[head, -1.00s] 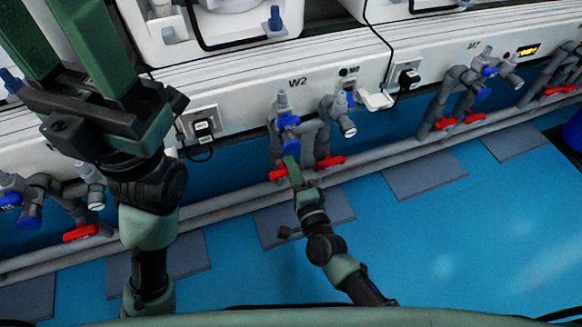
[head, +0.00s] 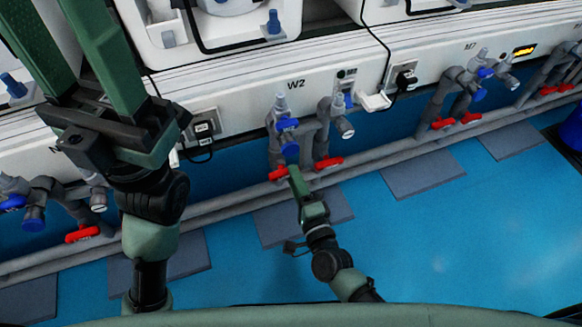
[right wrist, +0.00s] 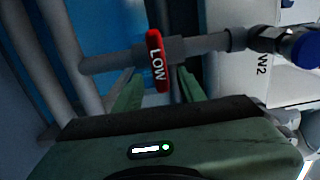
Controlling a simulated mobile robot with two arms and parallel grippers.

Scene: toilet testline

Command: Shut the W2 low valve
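The W2 low valve has a red handle marked LOW (right wrist: 157,60) in the right wrist view. It lies crosswise to its grey pipe. In the head view it is the left red handle (head: 278,174) under the W2 label, partly hidden by my right gripper. My right gripper (head: 294,172) is pointed at it from the front. In the right wrist view its two green fingers (right wrist: 160,88) are apart, one on each side of the handle's near end; I cannot tell if they touch it. My left gripper (head: 78,40) is open and empty, raised at the left.
Grey pipes (head: 370,158) run along the wall base. A red handle (head: 82,234) shows at left and others (head: 443,123) under M7.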

